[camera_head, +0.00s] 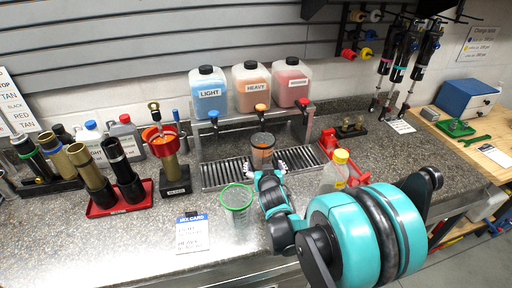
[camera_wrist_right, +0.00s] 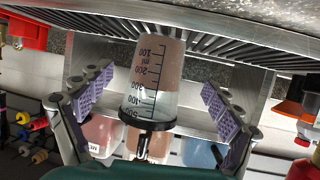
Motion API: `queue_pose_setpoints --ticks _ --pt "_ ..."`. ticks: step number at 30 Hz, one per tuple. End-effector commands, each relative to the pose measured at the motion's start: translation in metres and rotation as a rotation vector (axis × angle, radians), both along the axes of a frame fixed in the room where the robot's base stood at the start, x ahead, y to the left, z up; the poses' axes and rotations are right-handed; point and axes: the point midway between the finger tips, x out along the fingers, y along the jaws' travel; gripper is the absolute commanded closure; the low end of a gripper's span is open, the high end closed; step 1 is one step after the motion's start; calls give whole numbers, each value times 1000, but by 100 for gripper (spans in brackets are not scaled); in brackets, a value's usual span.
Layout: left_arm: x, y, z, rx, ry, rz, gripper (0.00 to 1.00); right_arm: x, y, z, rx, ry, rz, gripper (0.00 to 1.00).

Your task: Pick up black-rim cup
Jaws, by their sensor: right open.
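The black-rim cup (camera_head: 262,158) is a clear graduated cup with brown-orange liquid, standing on the slotted drip grate (camera_head: 222,174) below the middle tap. In the right wrist view the cup (camera_wrist_right: 155,75) appears upside down, its black rim toward the bottom of the picture. My right gripper (camera_head: 265,167) is at the near side of the cup. In the wrist view its two purple-padded fingers (camera_wrist_right: 158,102) are spread to either side of the cup, with a gap on each side. My left gripper is not in view.
A green-rim cup (camera_head: 237,200) stands on the counter left of my right arm. A yellow-capped bottle (camera_head: 335,170) stands right of it. LIGHT (camera_head: 208,92), HEAVY (camera_head: 251,88) and a third jug (camera_head: 291,84) sit above the taps. A card (camera_head: 192,234) lies at the front.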

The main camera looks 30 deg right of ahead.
Motion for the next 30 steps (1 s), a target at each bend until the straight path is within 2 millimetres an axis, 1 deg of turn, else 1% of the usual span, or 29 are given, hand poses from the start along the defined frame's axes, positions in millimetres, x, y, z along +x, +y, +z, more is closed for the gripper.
queue_pose_setpoints --ticks 2,6,11,16,20,22,27,29,30 --pt "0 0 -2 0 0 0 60 3 -1 -2 0 0 0 9" --pt "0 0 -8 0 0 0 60 16 -7 -9 0 0 0 9" --pt "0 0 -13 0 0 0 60 27 -13 -15 1 0 0 9" --pt "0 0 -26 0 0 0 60 47 -23 -28 0 0 -1 9" --pt "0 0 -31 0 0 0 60 62 -29 -33 1 0 0 9" --pt "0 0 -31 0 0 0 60 65 -31 -33 0 0 0 9" --pt "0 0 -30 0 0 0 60 64 -30 -32 0 0 0 9" --pt "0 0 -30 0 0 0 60 64 -30 -32 0 0 0 25" --pt "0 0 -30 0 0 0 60 64 -30 -32 0 0 0 35"
